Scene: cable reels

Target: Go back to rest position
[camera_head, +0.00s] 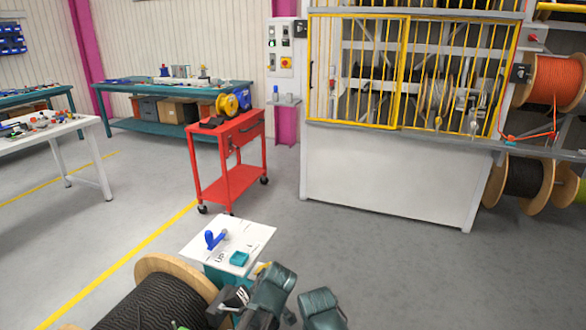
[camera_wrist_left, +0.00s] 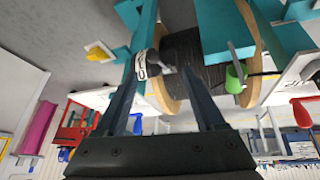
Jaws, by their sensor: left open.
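My left gripper (camera_wrist_left: 162,76) shows in the left wrist view with its two dark fingers apart. A reel of black cable (camera_wrist_left: 195,62) with wooden flanges lies beyond the fingertips. A black-and-white banded piece (camera_wrist_left: 146,65) appears close to the left fingertip; I cannot tell whether it touches. No object is clearly held between the fingers. In the head view the black cable reel (camera_head: 160,305) is at the bottom left, beside dark green parts of my arms at the bottom edge. The left fingertips are not clear there. My right gripper cannot be made out.
A small white-topped stand (camera_head: 228,243) holds a blue tool (camera_head: 214,239) and a teal block (camera_head: 239,258). A red cart (camera_head: 229,170) stands behind it. A white machine with a yellow cage (camera_head: 390,175) is at the back. An orange cable reel (camera_head: 553,82) hangs at right. Grey floor is clear at right.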

